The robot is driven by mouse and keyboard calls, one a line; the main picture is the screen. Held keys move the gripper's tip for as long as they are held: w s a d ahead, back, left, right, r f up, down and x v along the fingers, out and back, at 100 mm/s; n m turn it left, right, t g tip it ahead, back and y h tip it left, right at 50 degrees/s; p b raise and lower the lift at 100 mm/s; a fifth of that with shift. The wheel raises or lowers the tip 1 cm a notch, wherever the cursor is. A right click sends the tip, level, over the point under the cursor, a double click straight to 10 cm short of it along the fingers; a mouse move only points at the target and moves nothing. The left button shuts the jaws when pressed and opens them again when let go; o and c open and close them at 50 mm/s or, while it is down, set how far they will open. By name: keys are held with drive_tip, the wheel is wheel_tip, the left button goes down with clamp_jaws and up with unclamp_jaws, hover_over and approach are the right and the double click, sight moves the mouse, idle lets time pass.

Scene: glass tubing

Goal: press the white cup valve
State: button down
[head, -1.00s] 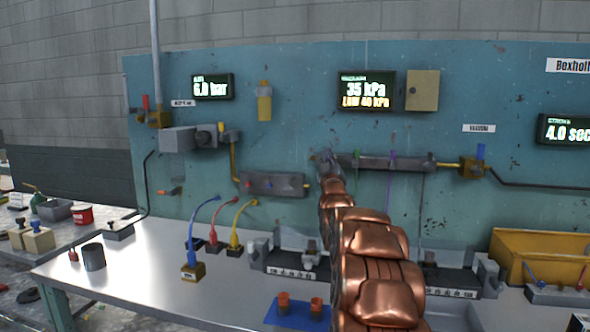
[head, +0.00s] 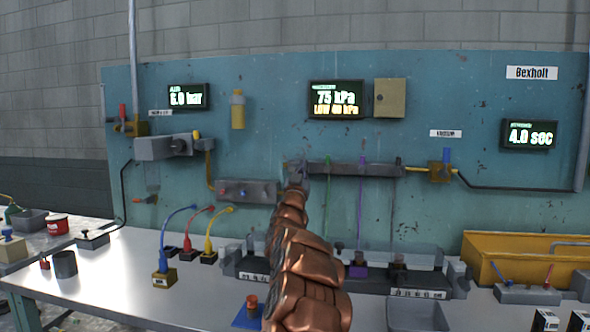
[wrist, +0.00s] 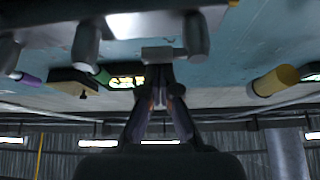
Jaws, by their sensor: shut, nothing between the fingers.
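My gripper (head: 297,172) is at the left end of the grey valve manifold (head: 355,169) on the blue wall panel. In the wrist view my gripper (wrist: 160,70) is shut, with its fingertips together at a small pale block (wrist: 157,54) under the manifold. This block may be the white cup valve; I cannot tell for sure, nor whether the tips press it or only sit close. In the head view my gripper and arm hide that end.
The vacuum display (head: 336,99) above reads 75 kPa, with LOW 40 kPa below it. A second grey manifold (head: 246,190) is close on the left. A yellow bin (head: 480,262) and a grey tray with tubes stand on the bench below. Open panel lies around the display.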

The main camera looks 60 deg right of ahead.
idle(0.4)
wheel_tip(320, 180, up, 4)
drive_tip(key=p, duration=0.2)
drive_tip(key=b+v, duration=0.1)
drive_tip(key=v, duration=0.9)
drive_tip(key=shift+s+a, duration=0.3)
drive_tip(key=shift+f, duration=0.1)
idle(0.5)
